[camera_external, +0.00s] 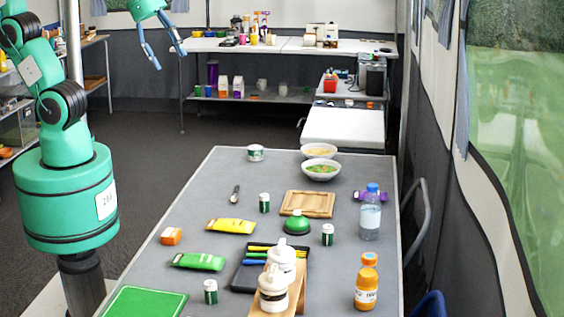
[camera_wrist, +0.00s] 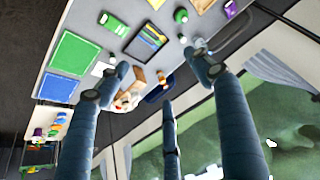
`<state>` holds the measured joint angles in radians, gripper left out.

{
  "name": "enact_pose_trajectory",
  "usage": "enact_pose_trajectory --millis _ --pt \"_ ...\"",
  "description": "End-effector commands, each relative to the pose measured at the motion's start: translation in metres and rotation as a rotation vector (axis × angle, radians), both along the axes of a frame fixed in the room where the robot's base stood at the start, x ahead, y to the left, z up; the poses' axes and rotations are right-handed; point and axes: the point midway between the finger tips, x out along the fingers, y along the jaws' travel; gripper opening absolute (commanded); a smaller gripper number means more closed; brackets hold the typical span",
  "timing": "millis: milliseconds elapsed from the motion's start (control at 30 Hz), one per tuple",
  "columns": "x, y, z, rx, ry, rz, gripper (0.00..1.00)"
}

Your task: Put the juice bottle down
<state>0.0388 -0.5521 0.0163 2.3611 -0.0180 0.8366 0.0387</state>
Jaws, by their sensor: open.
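The juice bottle (camera_external: 366,287) has an orange body, a pale label and an orange cap. It stands upright on the grey table (camera_external: 190,215), near the right front edge in the external view. My gripper (camera_external: 163,50) is raised high at the upper left, far from the bottle and off the far left side of the table. Its fingers are spread and nothing is between them. In the wrist view my gripper (camera_wrist: 156,74) also shows spread fingers, with the table tilted beyond them. I cannot clearly make out the juice bottle in that view.
A water bottle (camera_external: 370,215) stands behind the juice bottle. White jars (camera_external: 273,290) on a wooden stand (camera_external: 299,292) are to its left. A cutting board (camera_external: 307,204), bowls (camera_external: 320,170) and a green board (camera_external: 145,302) are on the table. Shelves line the back.

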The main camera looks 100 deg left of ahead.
Motion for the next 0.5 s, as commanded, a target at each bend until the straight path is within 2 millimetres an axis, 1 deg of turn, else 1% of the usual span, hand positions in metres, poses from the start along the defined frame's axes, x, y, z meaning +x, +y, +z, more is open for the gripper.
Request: enact_pose_trajectory --millis 33,100,200,333,500 --pt "-0.015 0.004 -0.001 0.0 -0.006 0.01 0.66" --pt "-0.034 0.008 -0.004 -0.001 -0.008 0.026 0.66" --pt "-0.056 0.013 -0.01 -0.001 -0.01 0.042 0.66" --pt "-0.076 0.016 -0.017 -0.001 -0.011 0.059 0.66" --pt "-0.087 0.019 -0.021 -0.001 -0.012 0.068 0.66"
